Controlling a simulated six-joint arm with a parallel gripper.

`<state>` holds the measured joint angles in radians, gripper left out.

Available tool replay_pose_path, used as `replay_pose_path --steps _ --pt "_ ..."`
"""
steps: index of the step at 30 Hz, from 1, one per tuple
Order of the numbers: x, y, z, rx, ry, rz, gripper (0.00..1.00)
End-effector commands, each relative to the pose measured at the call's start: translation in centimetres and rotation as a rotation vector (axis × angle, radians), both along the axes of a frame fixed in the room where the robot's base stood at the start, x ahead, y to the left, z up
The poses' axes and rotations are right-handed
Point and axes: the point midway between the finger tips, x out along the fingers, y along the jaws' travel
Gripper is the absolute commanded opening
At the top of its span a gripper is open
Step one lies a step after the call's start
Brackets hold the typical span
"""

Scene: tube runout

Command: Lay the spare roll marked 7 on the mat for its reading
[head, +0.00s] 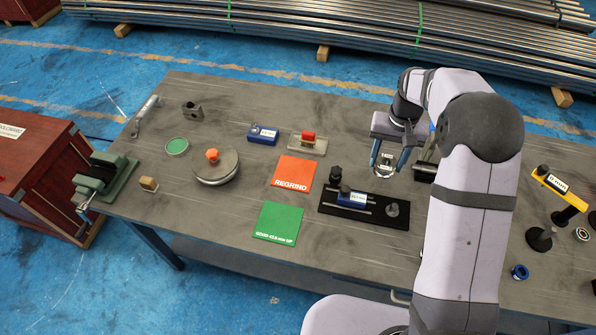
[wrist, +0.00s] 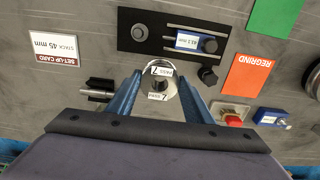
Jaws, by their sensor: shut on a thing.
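My gripper (head: 387,166) is over the back right part of the bench in the head view. In the wrist view its two blue fingers (wrist: 160,92) are closed on the two sides of a pale metal roll (wrist: 160,104). White labels on the roll read 7 and PASS. Whether the roll touches the bench is unclear. A black mat (head: 342,217) lies to the front left of the gripper; it also shows in the wrist view (wrist: 190,63). It carries a blue gauge (head: 352,199) with a small display, metal rods and dark knobs.
An orange REGRIND card (head: 293,170) and a green card (head: 279,222) lie left of the mat. A dark clamp-like fixture (wrist: 98,90) stands close beside the roll. A set-up card (wrist: 55,48) reads 45 mm. A yellow gauge (head: 556,184) stands at the right.

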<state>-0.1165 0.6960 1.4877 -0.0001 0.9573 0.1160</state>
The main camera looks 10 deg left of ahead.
Motion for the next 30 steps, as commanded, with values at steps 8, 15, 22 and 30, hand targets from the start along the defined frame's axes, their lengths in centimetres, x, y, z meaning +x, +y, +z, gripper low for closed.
replay_pose_path --steps 8,15,22,30 --pt "3.9 7.3 -0.5 0.001 -0.002 0.005 0.23" --pt "5.2 13.6 -0.8 0.001 -0.002 0.005 0.23" --pt "4.9 19.5 -1.2 0.001 -0.001 0.005 0.23" --pt "3.4 24.2 -1.4 0.002 -0.002 0.002 0.23"
